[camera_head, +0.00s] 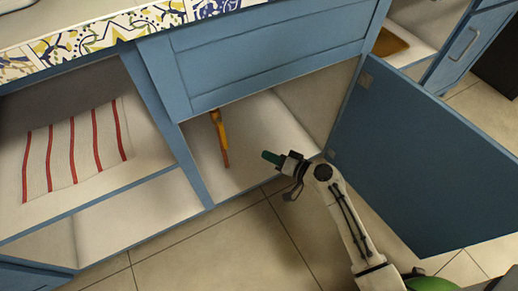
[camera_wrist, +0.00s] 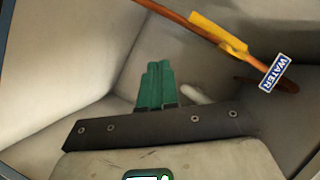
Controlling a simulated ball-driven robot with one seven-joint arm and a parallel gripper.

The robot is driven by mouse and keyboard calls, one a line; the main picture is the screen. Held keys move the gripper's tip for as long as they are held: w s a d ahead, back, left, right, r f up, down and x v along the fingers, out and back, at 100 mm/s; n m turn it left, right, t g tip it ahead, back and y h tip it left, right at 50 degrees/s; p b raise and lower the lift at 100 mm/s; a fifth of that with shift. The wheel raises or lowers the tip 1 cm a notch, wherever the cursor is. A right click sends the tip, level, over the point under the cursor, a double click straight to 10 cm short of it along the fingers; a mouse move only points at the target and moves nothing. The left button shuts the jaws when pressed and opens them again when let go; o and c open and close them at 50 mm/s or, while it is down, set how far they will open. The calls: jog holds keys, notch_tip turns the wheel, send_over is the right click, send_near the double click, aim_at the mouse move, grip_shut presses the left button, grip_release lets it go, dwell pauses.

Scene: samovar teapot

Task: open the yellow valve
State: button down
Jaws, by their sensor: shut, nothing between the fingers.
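The yellow valve (camera_head: 219,125) sits on a copper-brown pipe (camera_head: 226,158) inside the open blue cabinet. In the wrist view the yellow valve (camera_wrist: 220,35) lies along the pipe (camera_wrist: 170,12), ahead and to the right of the fingers. Its handle looks roughly in line with the pipe. A blue "WATER" tag (camera_wrist: 273,73) hangs by the pipe's lower end. My gripper (camera_head: 271,157) has green fingers, shut and empty, at the cabinet opening, right of the pipe. In the wrist view my gripper (camera_wrist: 158,68) is apart from the valve.
The open blue door (camera_head: 420,165) stands to the right of my arm. A drawer front (camera_head: 270,50) is above the opening. A striped cloth (camera_head: 75,150) lies on the left shelf. The tiled floor (camera_head: 230,250) in front is clear.

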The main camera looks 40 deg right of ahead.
jog(key=shift+s+d, duration=0.25)
jog(key=shift+s, duration=0.8)
jog(key=s+a+n+g+y, duration=0.3)
jog(key=s+a+n+g, duration=0.5)
jog(key=a, duration=0.2)
jog(key=s+d+r+n+g+h, duration=0.15)
jog(key=s+r+g+h, duration=0.35)
jog(key=s, duration=0.6)
notch_tip(320, 180, up, 37)
jog(key=d+p, duration=0.1)
jog(key=p, duration=3.6)
jog(key=shift+f, duration=0.15)
